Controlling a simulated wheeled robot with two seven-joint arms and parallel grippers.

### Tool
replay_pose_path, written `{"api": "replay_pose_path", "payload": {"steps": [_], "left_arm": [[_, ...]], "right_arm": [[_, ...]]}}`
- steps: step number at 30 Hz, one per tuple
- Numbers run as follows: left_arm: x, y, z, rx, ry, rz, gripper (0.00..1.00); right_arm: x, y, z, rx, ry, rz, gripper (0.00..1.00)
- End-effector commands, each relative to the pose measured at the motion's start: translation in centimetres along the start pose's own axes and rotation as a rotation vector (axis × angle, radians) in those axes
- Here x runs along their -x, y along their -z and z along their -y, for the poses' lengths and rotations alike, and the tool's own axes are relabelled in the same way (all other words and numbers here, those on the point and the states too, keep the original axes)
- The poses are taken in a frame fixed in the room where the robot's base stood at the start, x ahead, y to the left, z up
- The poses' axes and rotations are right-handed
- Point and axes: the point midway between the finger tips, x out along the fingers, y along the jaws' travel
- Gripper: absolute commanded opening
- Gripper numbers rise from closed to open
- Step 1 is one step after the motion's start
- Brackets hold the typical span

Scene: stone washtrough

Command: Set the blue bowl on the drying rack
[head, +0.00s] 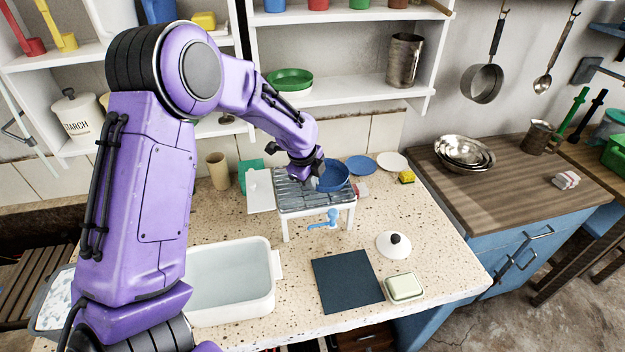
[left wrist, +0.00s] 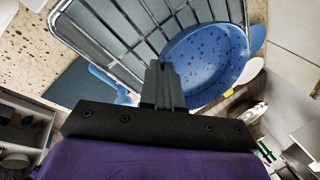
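The blue bowl (head: 332,178) is at the right end of the drying rack (head: 297,203), a grey wire top on white legs on the counter. In the left wrist view the speckled inside of the bowl (left wrist: 212,62) covers part of the rack's wires (left wrist: 118,50). My left gripper (head: 309,178) reaches down over the rack, at the bowl's left rim. Its fingers (left wrist: 162,82) are close together with the rim between them. I cannot tell whether the bowl's base touches the wires. My right gripper is not in view.
A white basin (head: 232,285) stands at front left. A dark mat (head: 346,282), soap dish (head: 403,287) and white lid (head: 394,244) lie in front of the rack. A blue plate (head: 361,166), white plate (head: 392,162) and yellow sponge (head: 406,177) are at right. Shelves (head: 345,90) stand behind.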

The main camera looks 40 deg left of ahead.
Motion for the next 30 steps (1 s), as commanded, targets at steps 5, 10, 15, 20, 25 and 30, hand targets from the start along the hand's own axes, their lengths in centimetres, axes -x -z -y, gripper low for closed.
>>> {"api": "replay_pose_path", "payload": {"steps": [5, 10, 15, 20, 25, 30], "left_arm": [[-0.2, 0.0, -0.1, 0.000, 0.000, 0.000, 0.25], [-0.2, 0.0, -0.1, 0.000, 0.000, 0.000, 0.28], [0.2, 0.0, 0.1, 0.000, 0.001, 0.000, 0.28], [2.9, 0.0, 0.1, -0.001, 0.006, 0.000, 0.28], [7.5, 0.0, 0.1, -0.001, 0.006, 0.000, 0.28], [10.8, 0.0, 0.1, 0.000, 0.004, 0.000, 0.28]], "right_arm": [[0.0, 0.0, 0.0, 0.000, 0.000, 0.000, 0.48], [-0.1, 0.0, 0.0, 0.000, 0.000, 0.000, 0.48], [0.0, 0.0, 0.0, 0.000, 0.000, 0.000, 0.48], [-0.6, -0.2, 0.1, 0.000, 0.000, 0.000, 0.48], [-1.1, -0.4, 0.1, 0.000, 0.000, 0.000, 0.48], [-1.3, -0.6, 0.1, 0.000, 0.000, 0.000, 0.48]]}}
